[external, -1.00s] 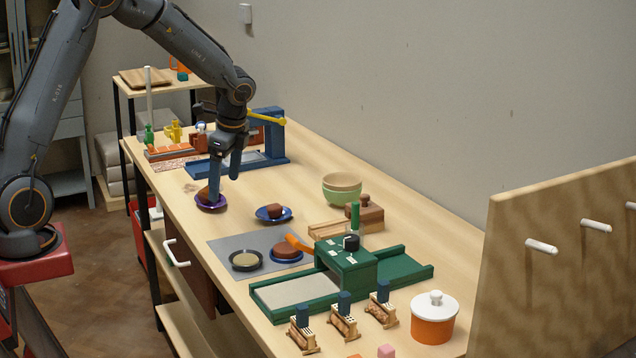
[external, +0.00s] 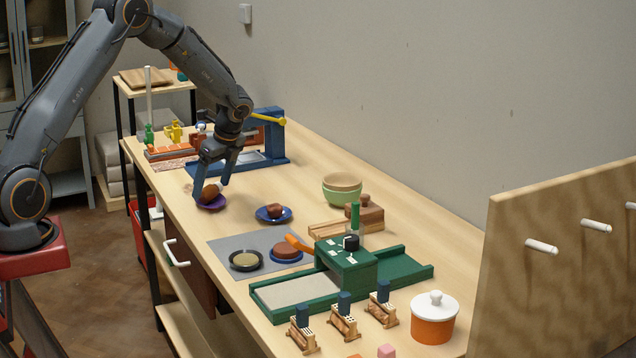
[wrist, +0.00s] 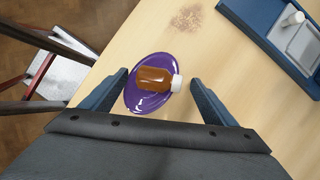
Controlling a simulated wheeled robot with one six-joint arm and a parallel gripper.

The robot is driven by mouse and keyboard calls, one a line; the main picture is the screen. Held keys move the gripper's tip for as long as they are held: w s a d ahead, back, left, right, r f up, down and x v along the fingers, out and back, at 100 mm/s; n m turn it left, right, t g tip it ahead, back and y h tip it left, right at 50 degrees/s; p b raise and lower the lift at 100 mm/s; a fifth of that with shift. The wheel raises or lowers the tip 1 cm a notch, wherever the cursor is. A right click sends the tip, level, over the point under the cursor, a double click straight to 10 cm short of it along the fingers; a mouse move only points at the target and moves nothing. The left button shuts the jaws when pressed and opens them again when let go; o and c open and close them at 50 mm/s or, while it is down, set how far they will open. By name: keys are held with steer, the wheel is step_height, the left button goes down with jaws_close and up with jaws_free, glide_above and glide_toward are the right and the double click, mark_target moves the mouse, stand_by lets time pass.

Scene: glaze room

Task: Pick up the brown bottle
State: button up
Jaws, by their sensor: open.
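The brown bottle (wrist: 155,79) lies on its side on a purple plate (wrist: 137,103). Its white cap (wrist: 177,83) points right in the wrist view. In the external view the bottle (external: 210,192) shows as a small brown shape on the purple plate (external: 211,205) near the table's front edge. My gripper (wrist: 158,82) is open, with one blue finger on each side of the bottle in the wrist view. In the external view my gripper (external: 212,189) is at the plate. I cannot tell how far the fingertips are above the plate.
A blue plate (external: 261,216) with a brown item stands to the right of the purple plate. A blue press (external: 272,150) stands behind. A green slab machine (external: 345,264) and an orange pot (external: 433,325) stand further right. The table between them has some bare room.

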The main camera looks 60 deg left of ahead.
steer(key=shift+f, duration=0.25)
steer(key=c, duration=1.3)
